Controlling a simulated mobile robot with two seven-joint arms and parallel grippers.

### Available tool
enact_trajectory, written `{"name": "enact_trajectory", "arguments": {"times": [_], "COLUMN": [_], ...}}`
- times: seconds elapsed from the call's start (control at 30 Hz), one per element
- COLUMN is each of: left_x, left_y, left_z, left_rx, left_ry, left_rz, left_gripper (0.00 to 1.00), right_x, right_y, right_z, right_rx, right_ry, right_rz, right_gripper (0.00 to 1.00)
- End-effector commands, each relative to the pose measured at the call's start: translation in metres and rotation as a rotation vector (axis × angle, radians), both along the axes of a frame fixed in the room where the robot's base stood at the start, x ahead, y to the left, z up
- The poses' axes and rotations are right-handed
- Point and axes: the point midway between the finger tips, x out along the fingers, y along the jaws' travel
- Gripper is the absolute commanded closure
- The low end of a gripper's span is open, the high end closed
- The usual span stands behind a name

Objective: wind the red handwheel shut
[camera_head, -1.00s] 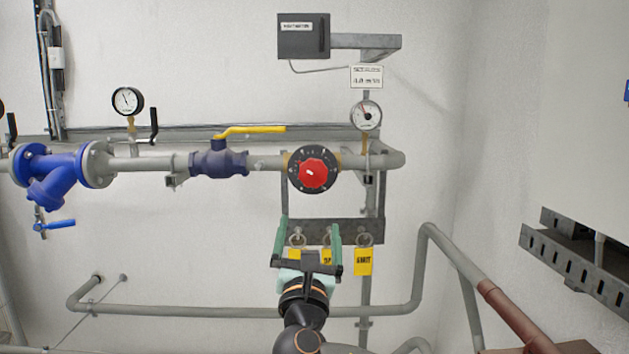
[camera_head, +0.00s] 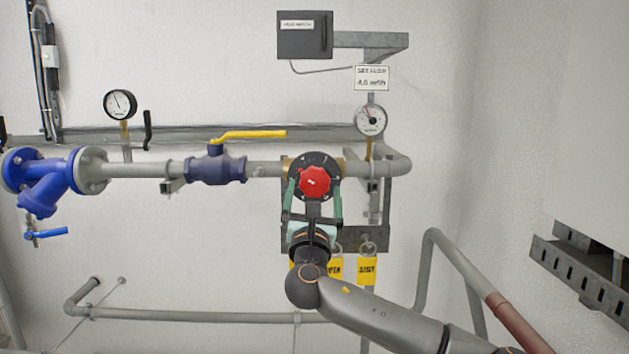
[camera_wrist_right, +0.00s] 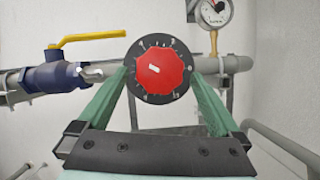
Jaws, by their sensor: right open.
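The red handwheel (camera_head: 314,182) sits at the centre of a round black numbered dial (camera_head: 302,163) on the grey pipe. My right gripper (camera_head: 314,186) has come up from below, with its two green fingers at the left and right of the handwheel. In the right wrist view the red handwheel (camera_wrist_right: 164,71) shows between the open fingers (camera_wrist_right: 163,82), with a white mark on its face. I cannot tell whether the fingers touch it. My left gripper is not in view.
A blue valve with a yellow lever (camera_head: 248,134) is on the pipe to the left. A pressure gauge (camera_head: 370,121) stands at the upper right. Yellow tags (camera_head: 367,271) hang from a bracket below, partly behind my arm. A perforated metal tray (camera_head: 580,266) is at the right.

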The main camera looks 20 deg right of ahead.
Motion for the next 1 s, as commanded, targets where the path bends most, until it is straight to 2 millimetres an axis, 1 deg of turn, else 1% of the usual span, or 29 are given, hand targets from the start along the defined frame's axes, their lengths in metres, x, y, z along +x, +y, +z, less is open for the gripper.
{"name": "enact_trajectory", "arguments": {"times": [0.03,0.23,0.4,0.63,0.67,1.0], "left_x": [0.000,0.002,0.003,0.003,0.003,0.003], "left_y": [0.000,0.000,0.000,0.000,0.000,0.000], "left_z": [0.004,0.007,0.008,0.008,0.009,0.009], "left_rx": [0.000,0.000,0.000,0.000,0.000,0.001], "left_ry": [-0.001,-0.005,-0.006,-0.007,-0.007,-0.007], "left_rz": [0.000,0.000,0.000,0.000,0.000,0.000], "left_gripper": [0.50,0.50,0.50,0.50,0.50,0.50], "right_x": [0.006,0.021,0.025,0.025,0.025,0.025], "right_y": [-0.003,-0.007,-0.009,-0.009,-0.009,-0.009], "right_z": [0.005,0.010,0.011,0.011,0.011,0.011], "right_rx": [0.000,0.001,0.000,0.001,0.001,0.001], "right_ry": [-0.001,-0.001,0.000,0.000,0.000,0.000], "right_rz": [-0.003,-0.001,-0.001,0.000,0.000,-0.001], "right_gripper": [0.00,0.00,0.00,0.00,0.02,0.41]}}
